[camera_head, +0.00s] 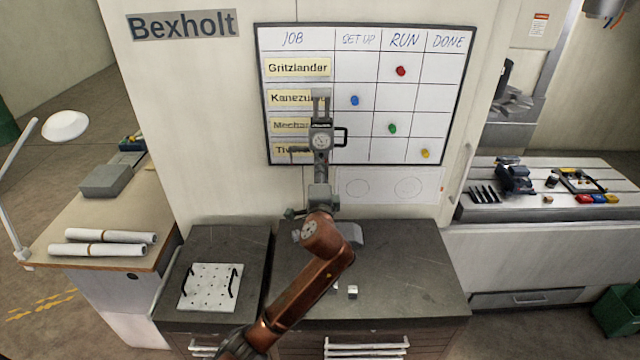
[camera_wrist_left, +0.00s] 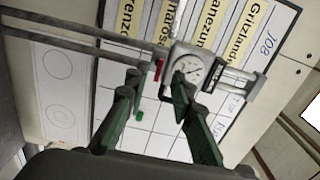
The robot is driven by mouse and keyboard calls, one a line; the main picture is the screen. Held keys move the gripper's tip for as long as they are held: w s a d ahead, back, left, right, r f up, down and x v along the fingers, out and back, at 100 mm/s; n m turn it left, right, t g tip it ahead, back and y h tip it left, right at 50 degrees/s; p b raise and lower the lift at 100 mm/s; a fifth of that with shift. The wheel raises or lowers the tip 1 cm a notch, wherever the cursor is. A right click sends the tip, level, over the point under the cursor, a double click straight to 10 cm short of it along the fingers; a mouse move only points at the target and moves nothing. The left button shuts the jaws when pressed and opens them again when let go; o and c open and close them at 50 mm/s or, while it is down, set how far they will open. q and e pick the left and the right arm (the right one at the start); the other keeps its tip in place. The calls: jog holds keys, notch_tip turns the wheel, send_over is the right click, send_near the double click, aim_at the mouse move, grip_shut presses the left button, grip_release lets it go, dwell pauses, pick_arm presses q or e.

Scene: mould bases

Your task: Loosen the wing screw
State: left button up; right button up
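A gauge with a round white dial (camera_head: 321,141) and a tall column stands on the dark cabinet; its grey base (camera_head: 350,232) is partly behind my arm. The dial also shows in the left wrist view (camera_wrist_left: 190,72), beside a small red part (camera_wrist_left: 159,69) on the carriage. I cannot tell whether that red part is the wing screw; no winged shape shows clearly. My left gripper (camera_head: 320,172) is just below the dial in the head view. In the left wrist view its dark green fingers (camera_wrist_left: 157,84) are apart, with nothing held between them. One finger overlaps the dial's edge.
A whiteboard (camera_head: 435,110) with coloured magnets is on the wall behind the gauge. A perforated white plate (camera_head: 211,288) with black handles lies on the left cabinet. A small white block (camera_head: 352,292) lies near my arm.

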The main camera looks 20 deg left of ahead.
pick_arm(q)
jog(key=v, duration=0.8)
jog(key=shift+w, duration=0.1)
